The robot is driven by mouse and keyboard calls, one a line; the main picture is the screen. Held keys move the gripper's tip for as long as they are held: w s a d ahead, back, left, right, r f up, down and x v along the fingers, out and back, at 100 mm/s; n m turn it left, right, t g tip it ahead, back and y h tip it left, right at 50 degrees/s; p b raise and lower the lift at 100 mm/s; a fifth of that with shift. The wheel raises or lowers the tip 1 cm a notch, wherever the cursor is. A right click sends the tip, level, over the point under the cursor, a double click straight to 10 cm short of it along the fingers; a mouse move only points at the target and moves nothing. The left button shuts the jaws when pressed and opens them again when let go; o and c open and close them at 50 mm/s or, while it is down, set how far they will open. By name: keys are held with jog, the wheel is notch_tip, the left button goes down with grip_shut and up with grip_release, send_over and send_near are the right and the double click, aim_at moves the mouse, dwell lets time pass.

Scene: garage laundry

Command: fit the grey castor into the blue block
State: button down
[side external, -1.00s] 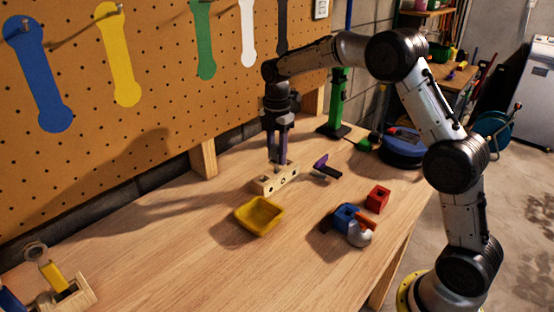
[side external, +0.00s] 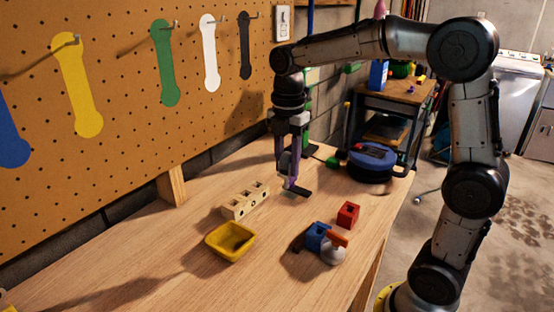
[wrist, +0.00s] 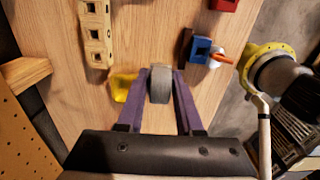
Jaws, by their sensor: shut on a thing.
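My gripper (side external: 287,176) is above the bench, shut on the grey castor (wrist: 160,84). In the wrist view the castor's wheel sits upright between the two purple fingers; in the side view it is partly hidden by them. The blue block (side external: 317,235) rests on the bench, lower right of my gripper, apart from it. It also shows in the wrist view (wrist: 200,47). An orange piece (side external: 338,240) and a pale rounded piece (side external: 333,256) are against the blue block. I cannot tell how they join.
A wooden block with holes (side external: 240,206) and a yellow tray (side external: 223,253) stand left of the blue block. A red block (side external: 347,215) stands behind it. The pegboard (side external: 120,140) rises at the back.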

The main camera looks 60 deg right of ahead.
jog(key=s+f, duration=0.1)
jog(key=s, duration=0.8)
jog(key=shift+d+f, duration=0.3)
jog(key=shift+f, duration=0.1)
jog(key=shift+f, duration=0.1)
jog(key=shift+f, duration=4.15)
jog(key=shift+f, duration=0.3)
